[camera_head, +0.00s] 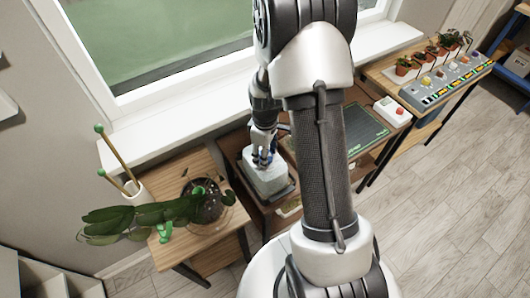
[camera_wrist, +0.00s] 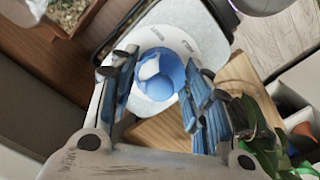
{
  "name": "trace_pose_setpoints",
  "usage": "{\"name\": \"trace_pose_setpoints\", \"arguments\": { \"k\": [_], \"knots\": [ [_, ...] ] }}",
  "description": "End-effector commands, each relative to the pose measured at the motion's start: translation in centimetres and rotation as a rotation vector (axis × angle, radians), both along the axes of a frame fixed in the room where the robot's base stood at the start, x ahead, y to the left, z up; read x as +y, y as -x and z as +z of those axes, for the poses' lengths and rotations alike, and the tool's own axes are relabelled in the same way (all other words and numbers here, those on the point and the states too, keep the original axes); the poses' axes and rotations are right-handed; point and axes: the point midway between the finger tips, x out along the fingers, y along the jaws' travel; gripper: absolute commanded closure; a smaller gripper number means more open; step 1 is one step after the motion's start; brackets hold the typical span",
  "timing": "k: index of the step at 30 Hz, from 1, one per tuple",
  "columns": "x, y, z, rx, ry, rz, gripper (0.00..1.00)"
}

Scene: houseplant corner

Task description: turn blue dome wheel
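The blue dome wheel (camera_wrist: 159,74) is a round blue knob with a pale patch on top, set in a round white ring (camera_wrist: 203,42) with small dark marks. In the wrist view it lies between the two blue-padded fingers of my gripper (camera_wrist: 161,70), which are spread to either side. I cannot tell whether the pads touch it. In the head view my gripper (camera_head: 263,155) points down at the top of a pale grey block-like unit (camera_head: 268,182). The dome is hidden there behind the fingers.
The unit stands in a dark tray on a brown table. A wooden stand (camera_head: 218,258) to the left holds a leafy potted plant (camera_head: 205,200). A dark green mat (camera_head: 366,135) and a white box with a red button (camera_head: 391,112) lie right. A window sill runs behind.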

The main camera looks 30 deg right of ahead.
Motion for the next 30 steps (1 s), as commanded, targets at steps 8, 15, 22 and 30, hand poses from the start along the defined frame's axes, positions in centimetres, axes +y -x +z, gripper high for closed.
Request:
{"name": "trace_pose_setpoints", "arguments": {
  "k": [8, 15, 22, 30],
  "knots": [
    [0.0, 0.0, 0.01, 0.0, 0.0, 0.0, 0.77],
    [0.0, 0.0, 0.02, 0.0, 0.0, -0.011, 0.8],
    [0.01, 0.01, 0.07, 0.0, 0.0, -0.095, 0.8],
    [0.03, 0.02, 0.1, 0.0, 0.0, -0.307, 0.8]
  ]
}}
